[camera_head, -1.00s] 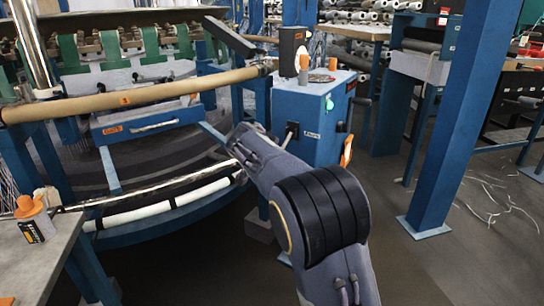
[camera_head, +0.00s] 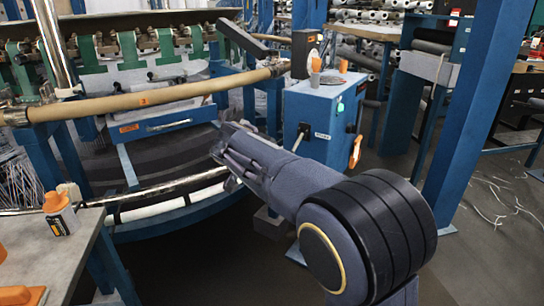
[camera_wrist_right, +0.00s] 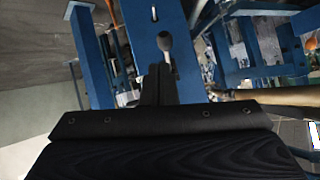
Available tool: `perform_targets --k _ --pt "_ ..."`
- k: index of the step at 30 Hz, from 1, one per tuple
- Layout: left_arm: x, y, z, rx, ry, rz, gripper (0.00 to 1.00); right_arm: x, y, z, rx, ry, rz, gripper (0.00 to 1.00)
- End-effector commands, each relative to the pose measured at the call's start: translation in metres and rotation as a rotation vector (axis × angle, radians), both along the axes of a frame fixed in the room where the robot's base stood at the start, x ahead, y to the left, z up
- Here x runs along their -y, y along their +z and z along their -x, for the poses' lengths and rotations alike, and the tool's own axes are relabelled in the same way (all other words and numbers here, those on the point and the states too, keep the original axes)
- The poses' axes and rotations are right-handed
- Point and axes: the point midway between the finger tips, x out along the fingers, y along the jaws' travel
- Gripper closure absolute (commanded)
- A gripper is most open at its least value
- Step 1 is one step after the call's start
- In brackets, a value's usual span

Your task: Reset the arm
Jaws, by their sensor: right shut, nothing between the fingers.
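My right arm comes in from the lower right in the head view, its grey forearm pointing left in front of the loom. Its gripper is not clear there. In the right wrist view, my right gripper (camera_wrist_right: 158,80) is shut and empty, its dark fingers in front of a blue machine part with a dark knob (camera_wrist_right: 164,42). My left gripper is not in view. The circular loom (camera_head: 160,125) stands at the left with a long tan roller (camera_head: 150,97) across it.
A blue control box (camera_head: 325,120) stands just behind my right arm, with small orange items on top. A blue post (camera_head: 470,110) rises at the right. A grey table (camera_head: 45,255) with an orange-capped bottle (camera_head: 58,213) is at lower left. Floor at far right holds loose threads.

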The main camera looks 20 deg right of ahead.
Motion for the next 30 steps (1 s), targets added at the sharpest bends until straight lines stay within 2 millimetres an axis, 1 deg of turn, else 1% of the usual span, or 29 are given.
perform_targets --k 8,10,11,14,15,17,18,20,21,23,24,27,30 --pt "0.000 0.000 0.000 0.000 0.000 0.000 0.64 0.000 0.000 0.000 0.001 0.001 0.000 1.00" --pt "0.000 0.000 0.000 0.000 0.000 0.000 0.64 0.003 -0.003 0.002 -0.011 0.002 -0.011 1.00" --pt "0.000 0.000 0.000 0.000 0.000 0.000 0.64 0.006 -0.007 0.005 -0.023 0.003 -0.021 1.00" --pt "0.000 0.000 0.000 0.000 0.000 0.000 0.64 0.021 -0.032 0.024 -0.110 0.027 -0.099 1.00" --pt "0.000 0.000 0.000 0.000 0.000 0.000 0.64 0.028 -0.048 0.038 -0.162 0.049 -0.151 1.00" --pt "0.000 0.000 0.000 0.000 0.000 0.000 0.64 0.035 -0.071 0.065 -0.245 0.105 -0.245 1.00" --pt "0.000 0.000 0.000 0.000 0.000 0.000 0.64 0.036 -0.085 0.085 -0.295 0.156 -0.309 1.00" --pt "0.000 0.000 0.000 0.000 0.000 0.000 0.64 0.032 -0.100 0.118 -0.352 0.249 -0.401 1.00" --pt "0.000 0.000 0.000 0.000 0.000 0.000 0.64 0.027 -0.107 0.140 -0.377 0.318 -0.451 1.00" --pt "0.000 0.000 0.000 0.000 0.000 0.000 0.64 0.017 -0.113 0.172 -0.396 0.426 -0.513 1.00" --pt "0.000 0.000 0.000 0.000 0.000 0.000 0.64 0.009 -0.114 0.193 -0.400 0.499 -0.539 1.00" --pt "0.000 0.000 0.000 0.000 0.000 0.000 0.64 -0.012 -0.116 0.238 -0.389 0.662 -0.566 1.00" --pt "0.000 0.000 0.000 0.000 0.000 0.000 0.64 -0.031 -0.118 0.272 -0.369 0.786 -0.555 1.00"
